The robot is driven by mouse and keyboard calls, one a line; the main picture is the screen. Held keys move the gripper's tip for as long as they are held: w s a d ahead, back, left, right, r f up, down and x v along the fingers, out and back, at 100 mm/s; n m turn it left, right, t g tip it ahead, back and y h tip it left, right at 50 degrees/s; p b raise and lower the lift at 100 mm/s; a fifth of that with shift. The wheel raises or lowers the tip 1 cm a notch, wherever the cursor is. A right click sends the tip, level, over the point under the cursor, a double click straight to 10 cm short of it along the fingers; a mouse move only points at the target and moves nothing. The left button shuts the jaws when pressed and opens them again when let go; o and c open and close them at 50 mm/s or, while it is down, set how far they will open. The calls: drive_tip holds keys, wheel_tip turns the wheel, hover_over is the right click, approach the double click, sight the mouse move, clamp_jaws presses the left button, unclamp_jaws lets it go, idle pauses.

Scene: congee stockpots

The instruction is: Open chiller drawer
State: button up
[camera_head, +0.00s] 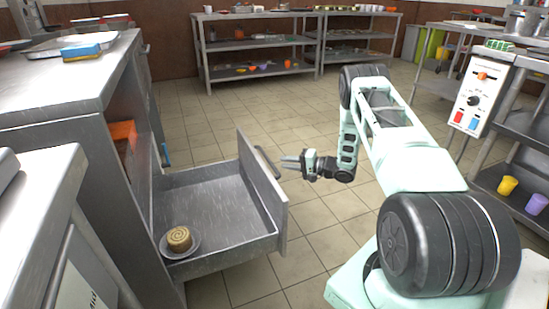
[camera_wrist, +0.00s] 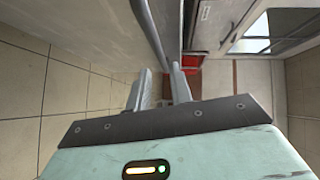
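The chiller drawer (camera_head: 225,240) is pulled well out from the steel counter. A small plate (camera_head: 180,252) with a round tan item (camera_head: 179,238) lies inside it at the near left. The drawer's bar handle (camera_head: 267,163) is on its outer face, and it also shows in the wrist view (camera_wrist: 150,32). My gripper (camera_head: 284,162) is just right of the handle, its fingers pointing toward it. In the wrist view my two fingers (camera_wrist: 160,88) stand apart with a gap between them. The bar passes close to their tips; whether it touches them I cannot tell.
The steel counter (camera_head: 70,85) stands left, with a blue-and-yellow sponge-like block (camera_head: 82,51) on top. Steel shelving (camera_head: 262,55) is at the back. A control panel (camera_head: 480,90) and shelves with cups (camera_head: 507,186) are right. The tiled floor (camera_head: 215,108) behind the drawer is clear.

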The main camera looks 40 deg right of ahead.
drive_tip(key=p+v, duration=0.2)
drive_tip(key=v, duration=0.7)
